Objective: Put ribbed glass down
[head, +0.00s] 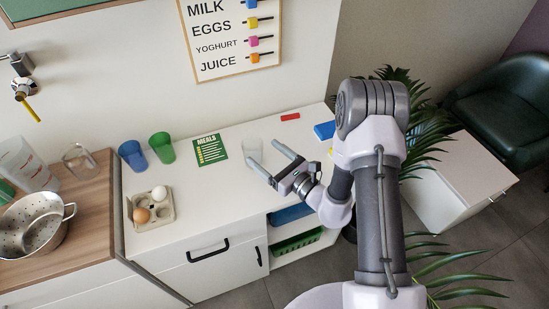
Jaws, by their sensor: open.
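The ribbed glass (252,147) is a clear, pale tumbler standing upright on the white counter, right of the green meals card. My gripper (263,156) is at the right of the glass with its two grey fingers spread. The fingers point left and the far finger lies close to the glass. I cannot tell whether either finger touches it. The base of the glass is partly hard to make out against the white top.
Blue (133,155) and green (162,147) cups, a meals card (210,149) and an egg carton (153,210) occupy the left of the white counter (215,190). A red block (290,116) and blue box (325,130) lie at the back right. Bare counter shows in front of the card.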

